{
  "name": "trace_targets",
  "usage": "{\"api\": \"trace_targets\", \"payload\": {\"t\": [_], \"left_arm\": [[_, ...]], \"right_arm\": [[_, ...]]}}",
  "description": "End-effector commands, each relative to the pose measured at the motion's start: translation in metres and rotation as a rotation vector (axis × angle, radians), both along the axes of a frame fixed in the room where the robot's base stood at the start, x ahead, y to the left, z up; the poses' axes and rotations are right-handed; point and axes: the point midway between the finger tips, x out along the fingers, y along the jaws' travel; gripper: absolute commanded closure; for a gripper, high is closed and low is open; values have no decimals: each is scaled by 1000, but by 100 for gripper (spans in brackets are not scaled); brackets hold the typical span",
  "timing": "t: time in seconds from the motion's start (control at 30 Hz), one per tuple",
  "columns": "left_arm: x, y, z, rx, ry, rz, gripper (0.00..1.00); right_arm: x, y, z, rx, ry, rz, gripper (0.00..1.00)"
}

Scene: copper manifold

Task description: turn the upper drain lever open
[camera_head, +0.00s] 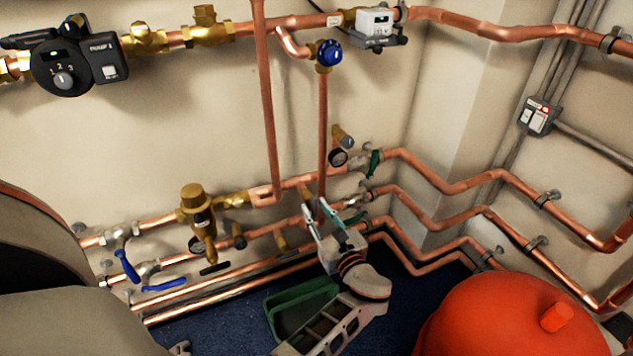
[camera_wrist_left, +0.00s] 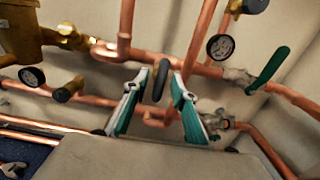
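The upper drain lever (camera_head: 375,163) is a green handle on a valve at the right end of the upper copper pipe. It also shows in the left wrist view (camera_wrist_left: 268,70), slanting up and right across its pipe. My left gripper (camera_head: 336,213) is lower and to the left of it in the head view, apart from it. Its teal-padded fingers (camera_wrist_left: 158,105) are spread. A dark rounded part (camera_wrist_left: 160,80) shows between them in the wrist view; I cannot tell whether it lies between them in depth. The right gripper is out of view.
A pressure gauge (camera_wrist_left: 220,47) sits left of the lever. Copper pipes run along the wall, with blue levers (camera_head: 127,266) at left. A green tray (camera_head: 278,300) is on the floor, and a red vessel (camera_head: 500,325) stands at lower right.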

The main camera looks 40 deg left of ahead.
Motion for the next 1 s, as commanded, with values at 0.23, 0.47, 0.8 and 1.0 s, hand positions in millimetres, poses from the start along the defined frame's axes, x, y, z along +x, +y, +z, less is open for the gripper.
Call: {"api": "trace_targets", "payload": {"t": [0.23,0.47,0.8,1.0], "left_arm": [[0,0,22,-1,-5,1,74],[0,0,65,-2,-6,0,74],[0,0,99,0,0,0,74],[0,0,100,0,0,0,74]], "right_arm": [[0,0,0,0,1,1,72],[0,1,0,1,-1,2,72],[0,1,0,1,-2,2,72],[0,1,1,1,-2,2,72]]}}
